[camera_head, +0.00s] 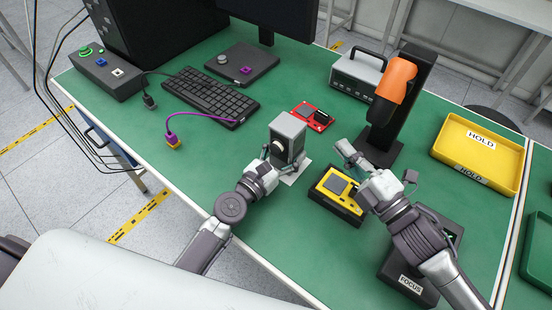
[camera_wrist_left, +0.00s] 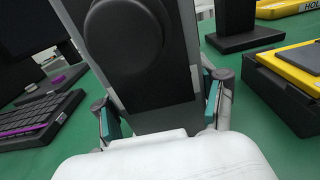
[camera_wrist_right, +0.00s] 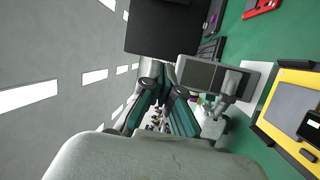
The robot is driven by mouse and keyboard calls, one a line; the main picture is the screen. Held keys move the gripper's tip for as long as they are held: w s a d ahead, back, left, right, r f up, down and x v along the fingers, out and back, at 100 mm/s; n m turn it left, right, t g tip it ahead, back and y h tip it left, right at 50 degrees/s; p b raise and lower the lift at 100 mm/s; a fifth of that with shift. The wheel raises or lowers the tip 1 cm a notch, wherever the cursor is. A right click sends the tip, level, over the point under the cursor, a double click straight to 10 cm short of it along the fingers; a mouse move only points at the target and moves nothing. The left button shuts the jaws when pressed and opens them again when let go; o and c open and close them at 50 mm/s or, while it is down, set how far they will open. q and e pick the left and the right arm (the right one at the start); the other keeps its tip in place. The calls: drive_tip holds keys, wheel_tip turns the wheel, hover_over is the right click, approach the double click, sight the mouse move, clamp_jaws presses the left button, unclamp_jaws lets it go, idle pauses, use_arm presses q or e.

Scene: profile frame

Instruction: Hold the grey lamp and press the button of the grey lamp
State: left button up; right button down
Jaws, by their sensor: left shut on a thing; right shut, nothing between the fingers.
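The grey lamp (camera_head: 291,130) is a boxy grey body with a pale round part on its near face. It stands upright near the table's middle, by a white sheet. My left gripper (camera_head: 283,160) is shut around its lower sides. In the left wrist view the lamp (camera_wrist_left: 165,85) fills the middle between the fingers, its round part dark. My right gripper (camera_head: 350,155) is shut and empty, to the right of the lamp and apart from it, above the yellow device. The right wrist view shows its closed fingers (camera_wrist_right: 163,88) and the lamp (camera_wrist_right: 205,75) beyond.
A yellow device (camera_head: 340,186) on a black base lies right of the lamp. A red board (camera_head: 313,117) is behind it. An orange tool (camera_head: 395,78) on a black stand and a yellow HOLD tray (camera_head: 480,150) are farther right. A keyboard (camera_head: 211,96) lies left.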

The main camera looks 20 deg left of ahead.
sight(275, 149)
drive_tip(key=s+a+f+n+g, duration=0.2)
drive_tip(key=s+a+f, duration=0.4)
drive_tip(key=s, duration=0.1)
drive_tip(key=shift+s+f+n, duration=0.2)
drive_tip(key=shift+n, duration=0.1)
drive_tip(key=x, duration=1)
drive_tip(key=shift+f, duration=0.25)
drive_tip(key=shift+w+d, duration=0.1)
drive_tip(key=shift+w, duration=0.1)
